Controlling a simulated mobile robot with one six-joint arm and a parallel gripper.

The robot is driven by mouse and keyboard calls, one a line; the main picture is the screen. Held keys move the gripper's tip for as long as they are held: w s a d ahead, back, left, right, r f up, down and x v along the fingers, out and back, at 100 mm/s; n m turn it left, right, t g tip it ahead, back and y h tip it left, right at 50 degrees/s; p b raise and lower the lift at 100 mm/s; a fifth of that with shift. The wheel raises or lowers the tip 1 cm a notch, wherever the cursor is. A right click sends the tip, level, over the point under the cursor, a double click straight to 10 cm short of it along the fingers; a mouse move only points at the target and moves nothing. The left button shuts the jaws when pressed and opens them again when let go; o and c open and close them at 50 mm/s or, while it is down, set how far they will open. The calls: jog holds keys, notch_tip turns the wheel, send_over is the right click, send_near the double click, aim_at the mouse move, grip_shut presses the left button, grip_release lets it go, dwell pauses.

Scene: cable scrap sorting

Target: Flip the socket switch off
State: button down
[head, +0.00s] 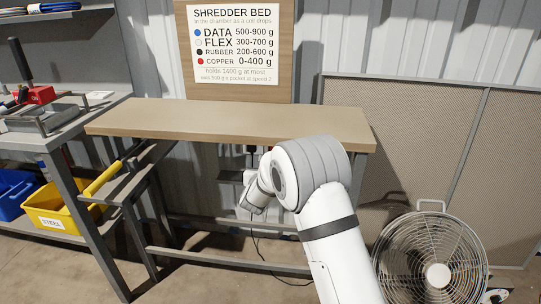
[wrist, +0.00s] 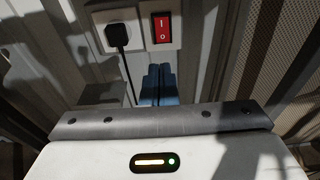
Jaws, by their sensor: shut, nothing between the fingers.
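The red socket switch (wrist: 162,28), a rocker marked I at the top and O at the bottom, sits in a pale plate at the top of the wrist view. Which side is pressed in, I cannot tell. To its left is the socket with a black plug (wrist: 118,37) in it. My gripper (wrist: 157,72) has its blue fingers together and empty, just below the switch in the picture. Whether they touch the plate, I cannot tell. In the head view my arm reaches under the wooden bench top, and the switch and fingertips cannot be made out.
The wooden bench top (head: 235,121) overhangs the area around my wrist. A black cable runs down from the plug to the floor. A round metal fan (head: 437,275) stands at the lower right. A yellow bin (head: 65,213) and a blue bin (head: 14,190) are at the left.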

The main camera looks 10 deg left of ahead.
jog(key=w+f+b, duration=0.2)
jog(key=w, duration=1)
jog(key=shift+w+d, duration=0.15)
jog(key=shift+d, duration=0.05)
